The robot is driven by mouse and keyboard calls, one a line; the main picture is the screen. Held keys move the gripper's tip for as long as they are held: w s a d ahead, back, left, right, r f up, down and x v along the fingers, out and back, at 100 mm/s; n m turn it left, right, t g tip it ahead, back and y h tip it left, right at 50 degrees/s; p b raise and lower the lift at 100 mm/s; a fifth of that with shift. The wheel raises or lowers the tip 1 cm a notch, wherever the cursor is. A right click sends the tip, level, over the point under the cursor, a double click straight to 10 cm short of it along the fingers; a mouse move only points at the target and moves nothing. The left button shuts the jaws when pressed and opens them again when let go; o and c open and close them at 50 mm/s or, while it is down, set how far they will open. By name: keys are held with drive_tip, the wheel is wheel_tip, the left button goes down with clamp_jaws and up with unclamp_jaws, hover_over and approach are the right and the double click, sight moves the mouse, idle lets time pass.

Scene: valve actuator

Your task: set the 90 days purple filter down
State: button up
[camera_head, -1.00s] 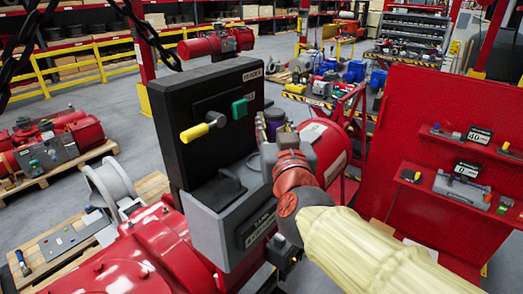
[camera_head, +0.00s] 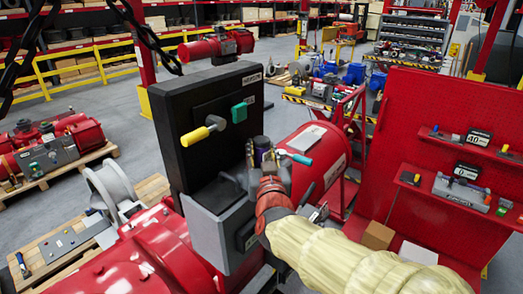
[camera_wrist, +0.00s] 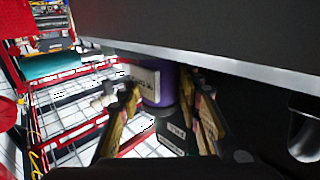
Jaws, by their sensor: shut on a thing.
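The purple filter (camera_head: 262,143) is a small dark purple cylinder, partly hidden by my gripper in the head view. In the wrist view the purple filter (camera_wrist: 158,88) shows a white label and stands between the fingers. My gripper (camera_wrist: 161,100) is shut on it. In the head view my gripper (camera_head: 262,160) is at the right edge of the black panel (camera_head: 170,120), above the right side of the grey box (camera_head: 205,235) fixed to it. I cannot tell whether the filter touches any surface.
The black panel carries a yellow knob (camera_head: 196,136) and a green knob (camera_head: 239,112). A teal-ended handle (camera_head: 299,158) is close to the right of my gripper. A red pegboard (camera_head: 440,110) with shelves stands at the right. Red machinery (camera_head: 125,265) fills the lower left.

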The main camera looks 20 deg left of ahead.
drive_tip(key=o, duration=1.2)
drive_tip(key=shift+w, duration=0.1)
drive_tip(key=shift+a, duration=0.1)
drive_tip(key=b+v, duration=0.1)
drive_tip(key=v, duration=1.1)
drive_tip(key=shift+b, duration=0.35)
